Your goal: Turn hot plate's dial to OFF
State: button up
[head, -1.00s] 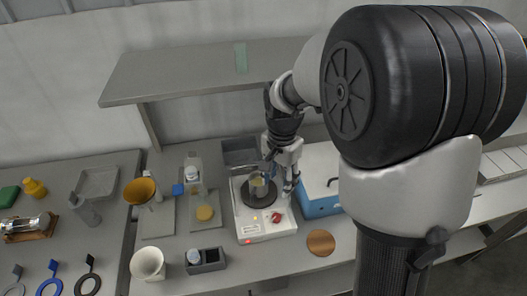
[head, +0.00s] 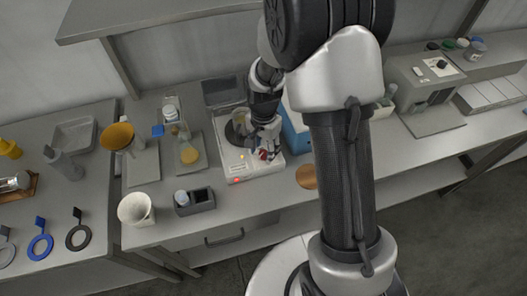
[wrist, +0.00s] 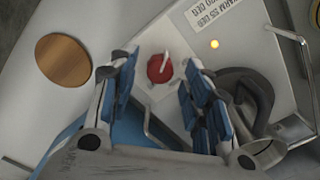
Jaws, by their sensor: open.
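The hot plate (head: 238,170) is a white box on the bench in the head view, with a dark round top and a beaker on it. Its red dial (wrist: 160,68) has a pale pointer line and shows in the wrist view, near a printed label (wrist: 212,12) reading "WARM 55 DEG" and a lit amber lamp (wrist: 214,44). My gripper (wrist: 157,78) is open, its blue-padded fingers on either side of the dial in the picture; contact cannot be told. In the head view my gripper (head: 267,152) is over the hot plate's front right, partly hiding the dial.
A blue box (head: 294,132) is right of the hot plate. A round cork mat (head: 306,177) lies at the front right. A grey two-hole holder (head: 195,203) stands at the front left.

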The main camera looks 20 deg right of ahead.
jog(key=shift+f, duration=0.45)
grip_shut()
dwell(0.3)
